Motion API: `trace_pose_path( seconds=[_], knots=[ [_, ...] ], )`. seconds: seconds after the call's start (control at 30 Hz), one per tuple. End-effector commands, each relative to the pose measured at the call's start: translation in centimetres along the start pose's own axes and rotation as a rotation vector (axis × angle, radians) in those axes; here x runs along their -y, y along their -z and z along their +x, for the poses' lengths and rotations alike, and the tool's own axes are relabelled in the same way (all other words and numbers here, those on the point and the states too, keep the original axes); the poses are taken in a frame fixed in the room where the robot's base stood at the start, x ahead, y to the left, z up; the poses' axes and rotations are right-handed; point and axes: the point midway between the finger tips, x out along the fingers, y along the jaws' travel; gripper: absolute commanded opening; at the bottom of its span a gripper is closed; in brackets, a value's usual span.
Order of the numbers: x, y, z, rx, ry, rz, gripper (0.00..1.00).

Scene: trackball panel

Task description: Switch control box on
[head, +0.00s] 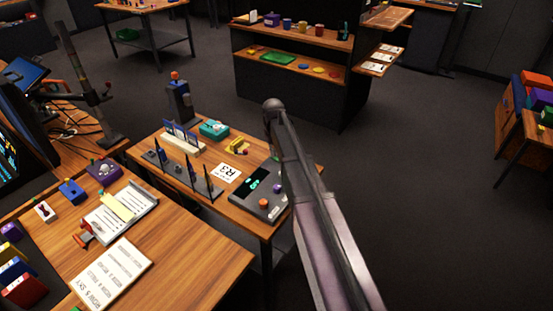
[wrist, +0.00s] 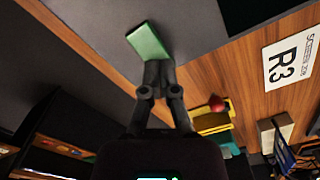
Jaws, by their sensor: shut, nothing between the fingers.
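A dark grey control box (head: 248,203) with a black screen, an orange knob (head: 263,202) and a purple ball (head: 278,188) lies on the small wooden table. In the wrist view a grey surface (wrist: 95,35), seemingly this box, carries a raised green rectangular piece (wrist: 149,42). My gripper (wrist: 158,67) is shut and empty. Its fingertips appear at the lower edge of the green piece; I cannot tell whether they touch it. In the head view my arm hides the gripper and part of the box.
The wooden table also holds an R3 card (head: 228,172), a yellow item with a red knob (wrist: 215,115), a teal box (head: 214,129) and a rack with upright blue-tipped pieces (head: 183,138). A nearer desk (head: 180,260) stands at left. Open floor lies at right.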

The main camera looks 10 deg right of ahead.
Motion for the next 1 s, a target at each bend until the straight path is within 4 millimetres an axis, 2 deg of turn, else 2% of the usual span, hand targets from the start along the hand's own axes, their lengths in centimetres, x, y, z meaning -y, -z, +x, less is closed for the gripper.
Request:
trace_pose_path(
  seconds=[0.53, 1.0],
  knots=[
    [0.0, 0.0, 0.3, 0.001, 0.000, 0.000, 0.00],
    [0.0, 0.0, -2.2, 0.000, 0.000, 0.000, 0.00]
  ],
)
